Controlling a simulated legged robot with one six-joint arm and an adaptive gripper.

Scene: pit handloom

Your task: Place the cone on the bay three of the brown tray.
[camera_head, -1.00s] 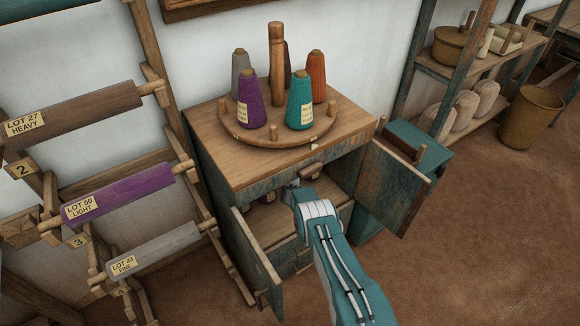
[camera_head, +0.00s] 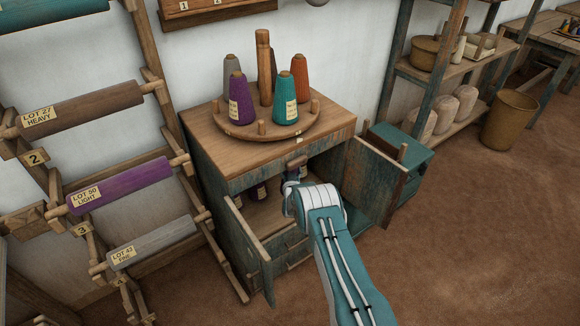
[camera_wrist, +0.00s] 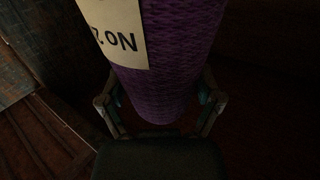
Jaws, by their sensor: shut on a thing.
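A purple yarn cone (camera_wrist: 175,55) with a cream label reading "No 2" and more cut off fills the wrist view. My gripper (camera_wrist: 160,103) is shut on it, with one finger on each side. In the head view my arm reaches to the open front of the wooden cabinet (camera_head: 222,155); my fingers and the held cone are hidden there. I cannot make out a brown tray with bays for certain; a wooden board (camera_head: 200,14) marked 1 and 2 is cut off at the top edge.
A round stand (camera_head: 262,133) on the cabinet bears several cones around a post. The cabinet's left door (camera_head: 246,250) and right door (camera_head: 376,182) stand open around my arm. Dark cones (camera_head: 259,191) stand inside. A roller rack (camera_head: 125,190) is at left.

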